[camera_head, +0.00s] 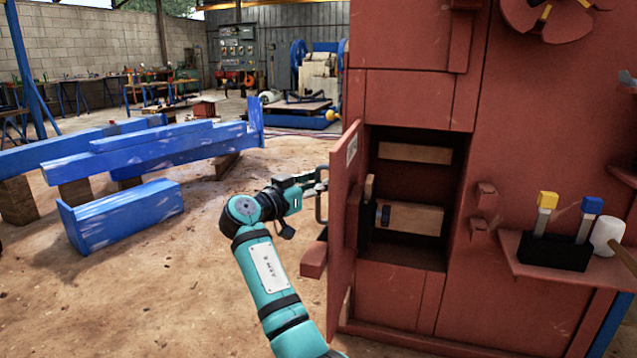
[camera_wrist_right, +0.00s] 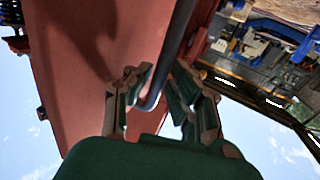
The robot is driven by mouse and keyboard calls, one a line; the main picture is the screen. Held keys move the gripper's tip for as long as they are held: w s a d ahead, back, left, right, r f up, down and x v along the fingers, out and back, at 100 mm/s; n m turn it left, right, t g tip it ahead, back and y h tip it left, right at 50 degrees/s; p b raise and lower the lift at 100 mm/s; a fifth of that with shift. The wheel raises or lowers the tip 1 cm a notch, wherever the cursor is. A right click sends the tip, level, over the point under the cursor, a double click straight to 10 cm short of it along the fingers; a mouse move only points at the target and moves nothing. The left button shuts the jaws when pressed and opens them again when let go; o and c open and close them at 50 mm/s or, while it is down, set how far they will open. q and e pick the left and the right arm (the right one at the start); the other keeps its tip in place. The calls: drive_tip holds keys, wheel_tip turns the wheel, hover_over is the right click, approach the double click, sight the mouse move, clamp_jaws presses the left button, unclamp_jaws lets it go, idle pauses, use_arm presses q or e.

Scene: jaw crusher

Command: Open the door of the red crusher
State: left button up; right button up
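The red crusher (camera_head: 415,100) stands at the right in the head view. Its red door (camera_head: 346,215) is swung well out to the left, uncovering a dark recess (camera_head: 420,170). The door also fills much of the wrist view (camera_wrist_right: 90,60). The door's bar handle (camera_head: 319,208) is on its outer face. My right gripper (camera_head: 312,186) is at this handle. My left gripper is not in view.
Blue steel beams (camera_head: 150,150) lie on the left. The dirt floor (camera_head: 150,290) left of my arm is clear.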

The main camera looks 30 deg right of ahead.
drive_tip(key=shift+o, duration=1)
drive_tip(key=shift+d+r, duration=0.1)
drive_tip(key=shift+s+d, duration=0.1)
drive_tip(key=shift+d, duration=0.1)
drive_tip(key=v, duration=1.2)
